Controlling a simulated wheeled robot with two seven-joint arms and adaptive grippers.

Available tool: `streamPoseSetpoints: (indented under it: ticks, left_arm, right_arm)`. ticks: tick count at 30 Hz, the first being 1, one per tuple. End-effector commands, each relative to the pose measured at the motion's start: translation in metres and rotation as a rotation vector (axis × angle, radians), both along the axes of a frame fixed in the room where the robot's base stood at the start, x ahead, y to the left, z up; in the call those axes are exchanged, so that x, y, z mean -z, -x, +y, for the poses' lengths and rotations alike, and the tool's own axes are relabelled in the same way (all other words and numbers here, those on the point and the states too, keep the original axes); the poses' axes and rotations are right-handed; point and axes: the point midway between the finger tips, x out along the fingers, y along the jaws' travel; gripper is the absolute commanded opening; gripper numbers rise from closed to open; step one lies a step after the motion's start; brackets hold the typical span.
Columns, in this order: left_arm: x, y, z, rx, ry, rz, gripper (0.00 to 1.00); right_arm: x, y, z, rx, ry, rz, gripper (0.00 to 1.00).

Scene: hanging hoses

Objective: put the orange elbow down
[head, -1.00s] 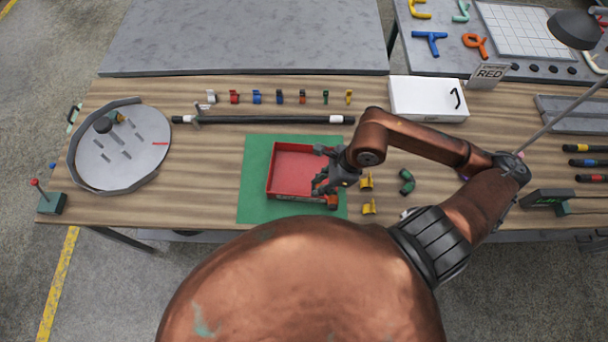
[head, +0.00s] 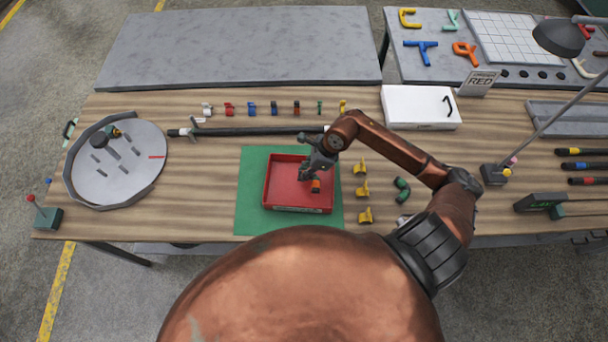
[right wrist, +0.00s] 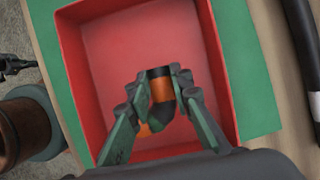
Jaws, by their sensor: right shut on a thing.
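The orange elbow (head: 316,186) is a short dark fitting with an orange band. My right gripper (head: 312,175) is shut on it, inside the outline of the red tray (head: 270,190), towards the tray's right side. In the right wrist view the elbow (right wrist: 161,90) sits between the fingers of my right gripper (right wrist: 163,92), with the red tray floor (right wrist: 110,60) behind it. I cannot tell whether the elbow touches the floor. My left gripper (right wrist: 12,66) shows small at the left edge of the right wrist view; its jaw state is unclear.
The tray lies on a green mat (head: 250,215). Yellow clips (head: 362,189) and a green elbow (head: 402,188) stand to its right. A black hose (head: 255,133) and a row of coloured clips lie behind. A round grey turntable (head: 140,165) is at the left.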

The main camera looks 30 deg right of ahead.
Motion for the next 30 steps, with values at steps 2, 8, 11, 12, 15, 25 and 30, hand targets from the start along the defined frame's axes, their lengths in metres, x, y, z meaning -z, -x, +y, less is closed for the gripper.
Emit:
streamPoseSetpoints:
  ticks: [2,8,11,12,15,25,30]
  left_arm:
    - [0.0,0.0,0.0,0.0,0.0,-0.001,0.0]
    - [-0.005,-0.001,0.0,0.0,0.0,-0.002,0.0]
    - [-0.005,-0.001,0.0,0.0,0.0,-0.002,0.0]
    - [-0.004,-0.001,0.0,0.0,0.0,-0.002,0.0]
    - [-0.004,-0.001,0.0,0.0,0.0,-0.002,0.0]
    - [-0.002,0.0,0.0,0.0,0.0,0.0,0.0]
    - [-0.002,0.0,0.0,0.0,0.0,0.0,0.0]
  right_arm:
    - [0.005,-0.004,-0.001,0.001,-0.001,0.001,0.0]
    - [0.032,-0.004,-0.001,0.002,-0.003,0.002,0.0]
    - [0.036,-0.004,-0.001,0.0,-0.001,-0.001,0.0]
    - [0.036,-0.004,-0.001,0.0,-0.001,-0.001,0.0]
    - [0.036,-0.004,-0.001,0.0,0.0,0.0,0.0]
    - [0.038,-0.004,-0.001,0.0,0.0,0.0,0.33]
    - [0.038,-0.004,-0.001,0.0,0.0,0.0,0.37]
